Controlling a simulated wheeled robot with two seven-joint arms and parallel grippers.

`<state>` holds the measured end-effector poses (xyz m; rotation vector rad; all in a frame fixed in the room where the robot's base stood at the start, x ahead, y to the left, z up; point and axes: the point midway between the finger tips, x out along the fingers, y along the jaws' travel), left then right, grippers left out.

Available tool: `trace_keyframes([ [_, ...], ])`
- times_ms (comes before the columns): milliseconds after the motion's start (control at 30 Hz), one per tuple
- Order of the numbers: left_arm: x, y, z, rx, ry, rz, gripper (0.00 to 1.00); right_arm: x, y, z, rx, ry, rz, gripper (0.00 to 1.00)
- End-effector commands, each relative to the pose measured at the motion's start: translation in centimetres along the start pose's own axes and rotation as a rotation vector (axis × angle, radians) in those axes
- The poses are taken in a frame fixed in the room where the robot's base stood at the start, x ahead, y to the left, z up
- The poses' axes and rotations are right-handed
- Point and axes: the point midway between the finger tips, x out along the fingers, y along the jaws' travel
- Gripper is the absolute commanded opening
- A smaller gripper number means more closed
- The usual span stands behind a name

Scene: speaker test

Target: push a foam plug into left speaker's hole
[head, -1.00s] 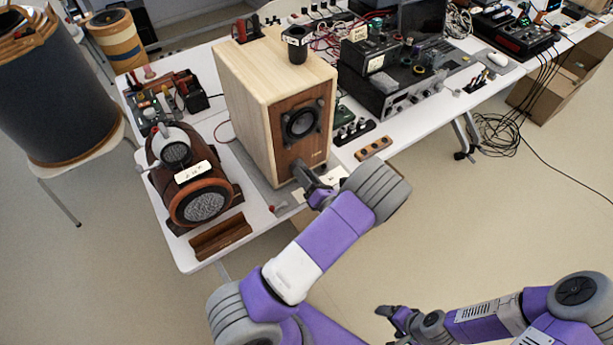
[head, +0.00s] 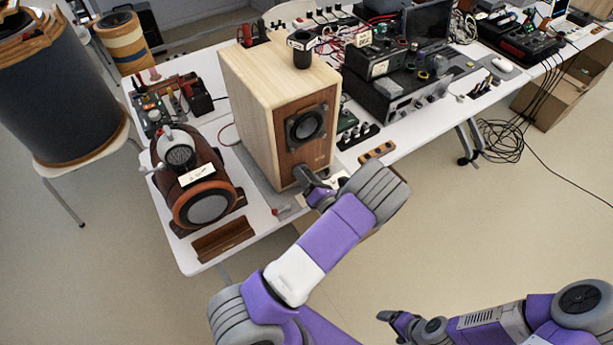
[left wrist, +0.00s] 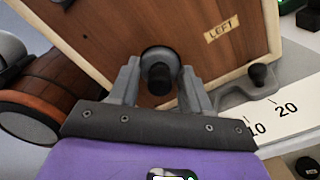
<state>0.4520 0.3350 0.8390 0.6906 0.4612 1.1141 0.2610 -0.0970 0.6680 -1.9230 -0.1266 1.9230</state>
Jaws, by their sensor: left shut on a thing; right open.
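The left speaker (head: 255,110) is a pale wooden box with a brown front and a black cone, standing on the table. Its front (left wrist: 195,55) with a "LEFT" label fills much of the left wrist view. My left gripper (head: 304,174) is at the lower part of that front. In the left wrist view it is shut on a dark, rounded foam plug (left wrist: 160,76). The plug lies in line with a dark round hole rim behind it. I cannot tell how deep it sits. My right gripper (head: 386,317) is open and empty, low in the head view, away from the table.
A brown round device (head: 203,190) stands left of the speaker, with a wooden tray (head: 222,240) before it. A black cup-like object (head: 301,50) is on the speaker top. Electronics (head: 400,85) crowd the right. A numbered white strip (left wrist: 285,115) lies beside the speaker.

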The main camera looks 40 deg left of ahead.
Motion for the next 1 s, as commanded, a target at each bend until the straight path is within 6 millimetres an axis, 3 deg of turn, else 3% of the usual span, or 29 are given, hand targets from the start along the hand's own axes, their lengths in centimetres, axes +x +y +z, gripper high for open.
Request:
trace_keyframes([
  [67,0.0,0.0,0.0,0.0,0.0,0.0,0.11,0.0,0.0,0.0,0.0,0.0,0.0,0.84],
  [100,0.0,0.0,0.0,0.0,0.0,0.0,0.54,0.0,0.0,0.0,0.0,0.0,0.0,0.84],
  [267,0.0,0.0,0.0,0.0,0.0,0.0,0.78,0.0,0.0,0.0,0.0,0.0,0.0,0.84],
  [633,-0.8,0.0,0.1,0.0,0.0,-0.002,0.78,-0.1,-0.1,0.0,0.0,0.0,0.0,0.84],
  [1000,-6.5,0.0,0.1,0.0,-0.002,-0.003,0.78,-0.9,-0.3,0.0,0.0,0.0,0.0,0.84],
])
